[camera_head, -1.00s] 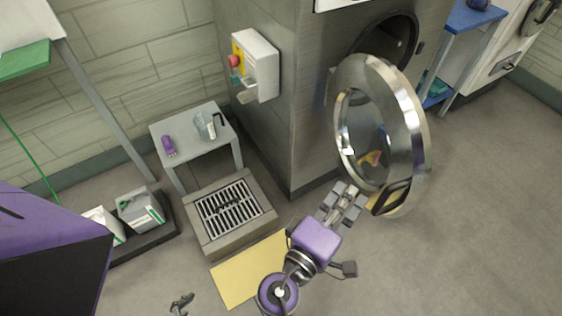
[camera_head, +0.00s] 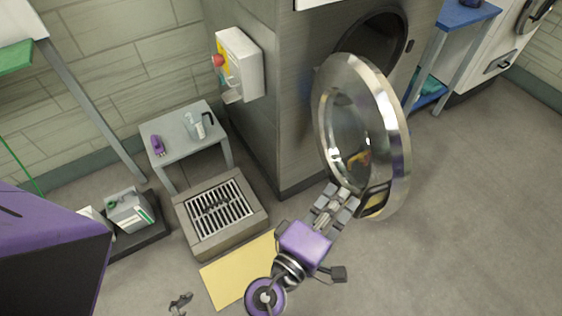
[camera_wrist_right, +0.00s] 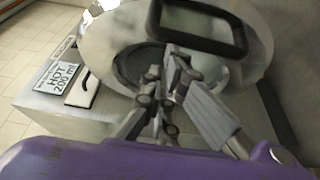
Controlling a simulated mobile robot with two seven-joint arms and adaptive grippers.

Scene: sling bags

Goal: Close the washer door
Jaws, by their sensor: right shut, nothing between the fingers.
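The washer door (camera_head: 396,122) is a round chrome ring with a glass middle. It stands swung open, away from the dark round opening (camera_head: 372,38) of the grey washer (camera_head: 285,100). A dark handle (camera_head: 374,200) sits at the door's lower edge; it also shows in the right wrist view (camera_wrist_right: 200,24). My right gripper (camera_head: 341,192) is shut and empty, close beside the door's lower rim and left of the handle. Whether it touches the door I cannot tell. The right wrist view shows its fingers (camera_wrist_right: 172,62) together in front of the door. My left gripper is not in view.
A control box (camera_head: 240,65) with a red button is on the washer's side. A blue shelf table (camera_head: 465,15) stands at right. The right floor is clear.

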